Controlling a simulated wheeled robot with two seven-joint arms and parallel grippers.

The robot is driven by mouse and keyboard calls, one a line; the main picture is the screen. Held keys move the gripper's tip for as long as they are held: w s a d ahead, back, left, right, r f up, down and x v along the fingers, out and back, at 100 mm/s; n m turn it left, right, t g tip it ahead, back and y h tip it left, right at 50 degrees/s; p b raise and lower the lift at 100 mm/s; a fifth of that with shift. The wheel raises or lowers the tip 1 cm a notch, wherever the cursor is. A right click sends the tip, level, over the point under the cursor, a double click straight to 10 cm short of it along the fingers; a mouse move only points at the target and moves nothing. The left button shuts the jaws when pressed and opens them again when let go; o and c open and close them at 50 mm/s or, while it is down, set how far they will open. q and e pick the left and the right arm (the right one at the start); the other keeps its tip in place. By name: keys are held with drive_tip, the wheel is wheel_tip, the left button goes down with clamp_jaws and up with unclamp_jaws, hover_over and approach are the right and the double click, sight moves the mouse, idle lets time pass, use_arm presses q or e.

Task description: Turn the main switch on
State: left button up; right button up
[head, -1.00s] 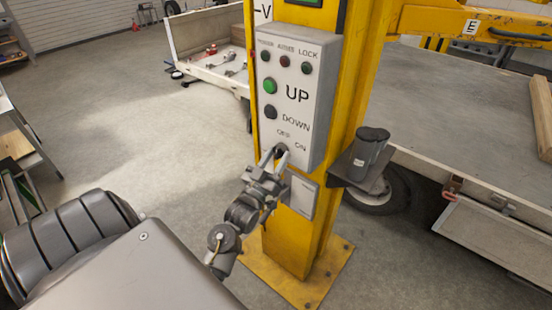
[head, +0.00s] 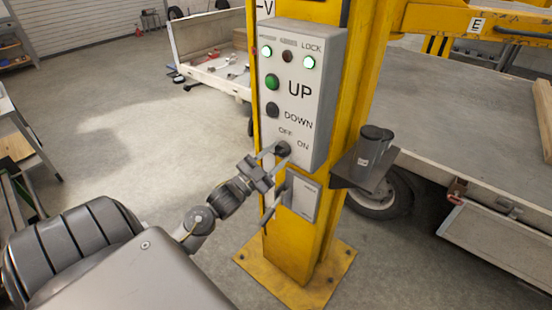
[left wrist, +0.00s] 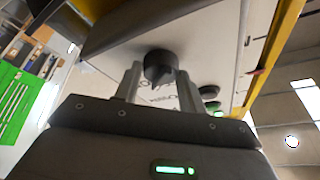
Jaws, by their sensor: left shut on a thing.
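The grey control box (head: 325,97) on the yellow post carries the main switch, a dark round knob (head: 283,149) below the OFF and ON labels. In the left wrist view the knob (left wrist: 160,66) sits between my two fingers. My left gripper (head: 277,156) is shut on the knob, and its wrist is rolled to a tilt. The knob's pointer is too small to read. My right gripper is out of view.
Green UP (head: 271,82) and dark DOWN (head: 272,110) buttons sit above the knob. A smaller grey box (head: 303,198) is mounted below. A dark holder (head: 369,158) juts out at right beside the trailer bed (head: 460,120). The floor at left is open.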

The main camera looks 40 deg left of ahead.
use_arm(q)
drive_tip(key=shift+a+m+g+h, duration=0.1)
drive_tip(key=shift+m+g+h, duration=0.45)
drive_tip(key=shift+m, duration=0.85)
drive_tip(key=shift+h, duration=0.35)
drive_tip(key=o, duration=1)
drive_tip(key=shift+b+v, duration=2.1)
drive_tip(key=shift+v, duration=3.25)
